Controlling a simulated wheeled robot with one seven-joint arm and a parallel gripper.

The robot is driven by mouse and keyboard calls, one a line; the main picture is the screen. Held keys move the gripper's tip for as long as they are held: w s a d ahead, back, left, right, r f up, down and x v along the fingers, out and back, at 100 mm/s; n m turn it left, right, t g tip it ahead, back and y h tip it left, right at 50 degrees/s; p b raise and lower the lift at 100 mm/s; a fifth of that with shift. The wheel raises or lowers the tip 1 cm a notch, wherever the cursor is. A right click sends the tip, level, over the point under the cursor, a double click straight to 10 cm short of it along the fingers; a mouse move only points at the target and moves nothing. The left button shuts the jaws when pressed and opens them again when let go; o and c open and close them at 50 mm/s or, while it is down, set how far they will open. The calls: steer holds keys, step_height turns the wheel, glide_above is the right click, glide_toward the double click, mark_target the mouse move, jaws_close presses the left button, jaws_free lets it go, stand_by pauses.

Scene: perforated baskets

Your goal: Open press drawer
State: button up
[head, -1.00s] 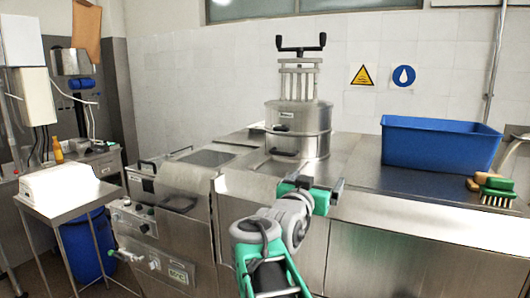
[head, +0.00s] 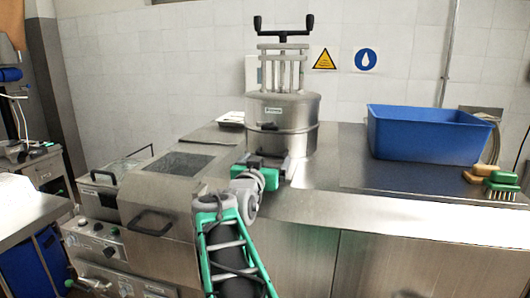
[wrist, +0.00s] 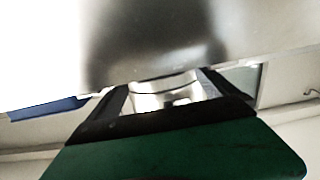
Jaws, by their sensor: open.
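The press (head: 285,108) is a steel cylinder with upright rods and a black crossbar handle on top, standing on the steel counter. A small black handle (head: 268,126) is on its front. The low front of the press, where a drawer handle showed earlier, is largely hidden behind my gripper (head: 268,161). My gripper is open and reaches the press's base from the front. In the wrist view, the dark fingers of my gripper (wrist: 165,88) stand apart, with a blurred bright metal part (wrist: 165,97) between them. I cannot tell whether they touch it.
A blue tub (head: 425,135) stands on the counter (head: 340,213) at the right, with brushes (head: 493,182) beside it. A steel unit with a dark-handled lid (head: 155,205) is at the left front. The counter between press and tub is clear.

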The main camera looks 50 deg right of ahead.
steer(key=shift+x, duration=1.05)
steer(key=c, duration=1.8)
steer(key=shift+a, duration=0.1)
steer(key=shift+c, duration=0.2)
